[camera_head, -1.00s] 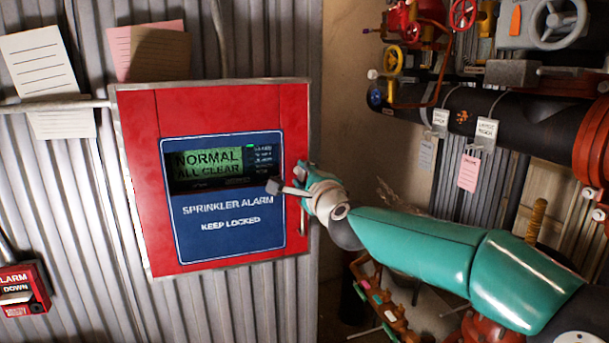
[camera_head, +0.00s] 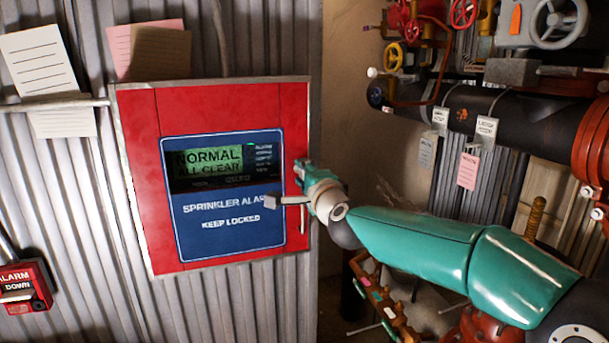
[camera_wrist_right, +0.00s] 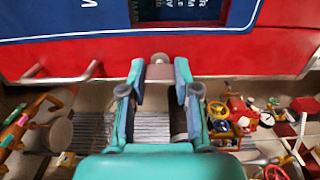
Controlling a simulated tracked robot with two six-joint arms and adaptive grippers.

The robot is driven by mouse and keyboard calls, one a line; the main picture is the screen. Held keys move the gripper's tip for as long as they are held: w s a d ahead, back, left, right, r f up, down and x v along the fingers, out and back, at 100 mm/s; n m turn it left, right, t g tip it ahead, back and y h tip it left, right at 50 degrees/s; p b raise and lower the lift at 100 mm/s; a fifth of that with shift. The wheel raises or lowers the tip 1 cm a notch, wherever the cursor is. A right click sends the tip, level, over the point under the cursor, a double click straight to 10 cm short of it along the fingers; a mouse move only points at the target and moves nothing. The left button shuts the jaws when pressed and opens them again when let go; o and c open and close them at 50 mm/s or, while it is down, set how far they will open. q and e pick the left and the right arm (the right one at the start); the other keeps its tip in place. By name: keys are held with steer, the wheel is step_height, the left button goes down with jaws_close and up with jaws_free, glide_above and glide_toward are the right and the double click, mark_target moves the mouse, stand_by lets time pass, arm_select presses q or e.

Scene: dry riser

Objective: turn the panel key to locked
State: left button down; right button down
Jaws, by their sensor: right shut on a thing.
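The red sprinkler alarm panel (camera_head: 215,105) is on the corrugated wall, with a blue plate marked KEEP LOCKED and a green display (camera_head: 207,160) reading NORMAL ALL CLEAR. My right gripper (camera_head: 304,172) is at the panel's right edge. In the right wrist view my right gripper (camera_wrist_right: 160,82) has its fingers on both sides of a small grey-brown piece, which looks like the panel key (camera_wrist_right: 160,71), and is shut on it. The fingers hide the key in the head view, so its turn angle cannot be read. My left gripper is out of view.
A small red alarm box (camera_head: 25,287) is at the lower left. Paper notes (camera_head: 40,62) hang on the wall. Dark pipes (camera_head: 465,115) with valve wheels and tags stand at the right. A red-orange pipe rack (camera_head: 378,300) is low beside my right arm.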

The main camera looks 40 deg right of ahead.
steer(key=c, duration=0.8)
jaws_free()
steer(key=shift+w+a+f, duration=0.15)
steer(key=shift+f, duration=0.05)
steer(key=shift+c, duration=0.2)
steer(key=shift+r, duration=0.1)
steer(key=v, duration=1.2)
